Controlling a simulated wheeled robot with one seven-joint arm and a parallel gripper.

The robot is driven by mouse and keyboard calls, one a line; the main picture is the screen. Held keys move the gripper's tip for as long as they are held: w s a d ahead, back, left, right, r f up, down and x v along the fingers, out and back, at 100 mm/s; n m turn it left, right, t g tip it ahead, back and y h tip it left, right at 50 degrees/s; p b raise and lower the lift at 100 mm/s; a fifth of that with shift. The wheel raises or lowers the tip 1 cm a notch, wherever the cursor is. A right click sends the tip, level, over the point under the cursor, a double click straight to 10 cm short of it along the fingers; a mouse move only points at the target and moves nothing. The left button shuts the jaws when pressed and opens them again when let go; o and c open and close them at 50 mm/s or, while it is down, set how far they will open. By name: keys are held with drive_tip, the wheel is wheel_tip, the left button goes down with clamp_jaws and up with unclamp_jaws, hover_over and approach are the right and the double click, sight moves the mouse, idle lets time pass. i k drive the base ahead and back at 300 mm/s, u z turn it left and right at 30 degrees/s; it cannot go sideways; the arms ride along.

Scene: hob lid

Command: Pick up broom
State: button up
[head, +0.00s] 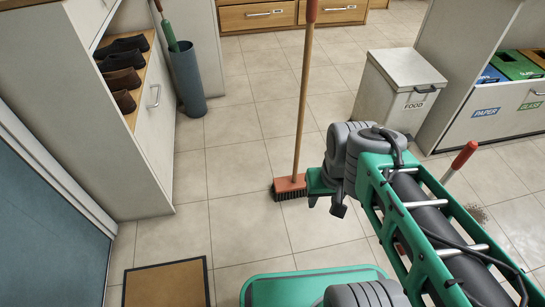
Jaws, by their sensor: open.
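The broom stands nearly upright on the tiled floor in the head view, with a long wooden handle (302,95) and a red grip at the top edge of the picture. Its orange-red head (289,186) with dark bristles rests on the floor. My gripper (325,204) is open, just right of the broom's head in the picture. The green hand overlaps or nearly meets the right end of the head; I cannot tell whether they touch. Nothing shows between the fingers. The handle is clear of the jaws.
A white FOOD bin (399,88) stands at back right, near paper and glass bins (487,112). A red handle (460,158) rises behind my arm, near a dark floor patch (476,214). At left are a shoe cabinet (155,125), umbrella stand (188,82) and doormat (166,285).

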sight(295, 183)
drive_tip(key=z, duration=1.4)
drive_tip(key=i, duration=0.4)
drive_tip(key=u, duration=3.25)
